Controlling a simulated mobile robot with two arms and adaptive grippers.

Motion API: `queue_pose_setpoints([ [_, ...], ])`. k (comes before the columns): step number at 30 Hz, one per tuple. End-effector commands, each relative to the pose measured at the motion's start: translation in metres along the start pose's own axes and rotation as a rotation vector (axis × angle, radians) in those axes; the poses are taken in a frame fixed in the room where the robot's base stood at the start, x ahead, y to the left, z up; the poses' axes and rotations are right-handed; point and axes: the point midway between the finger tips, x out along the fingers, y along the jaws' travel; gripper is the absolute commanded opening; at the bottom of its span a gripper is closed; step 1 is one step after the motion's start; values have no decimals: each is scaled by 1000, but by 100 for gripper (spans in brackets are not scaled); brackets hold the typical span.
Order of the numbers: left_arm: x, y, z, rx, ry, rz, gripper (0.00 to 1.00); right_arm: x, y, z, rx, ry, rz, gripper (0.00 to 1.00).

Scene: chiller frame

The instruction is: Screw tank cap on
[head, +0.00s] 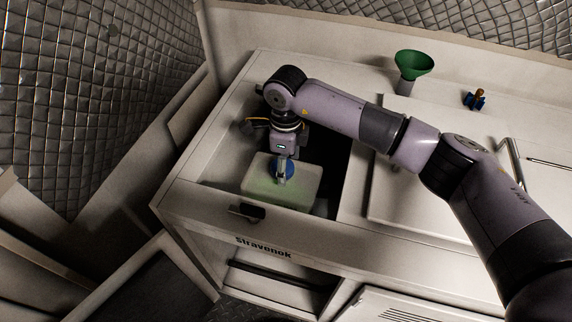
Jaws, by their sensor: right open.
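The tank (258,189) is a pale, boxy container with a greenish tint, set in the open bay at the left of the chiller frame. A blue cap (289,171) shows at its top, partly hidden by my right gripper. I cannot tell how the cap sits on the neck. My right gripper (283,180) points down at the cap, with its fingers at or just in front of it. It is open; whether a finger touches the cap is not clear. My left gripper is not in view.
A green funnel (414,65) stands at the back of the white top, with a small blue and orange fitting (474,99) to its right. A flat white lid panel (402,210) with a bent metal handle (511,155) lies right of the bay. A dark latch (246,211) sits on the front edge.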

Motion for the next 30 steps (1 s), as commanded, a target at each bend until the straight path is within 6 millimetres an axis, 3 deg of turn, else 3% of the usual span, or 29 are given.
queue_pose_setpoints([
  [30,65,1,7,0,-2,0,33,3,-5,2,-546,1,-3,63],
])
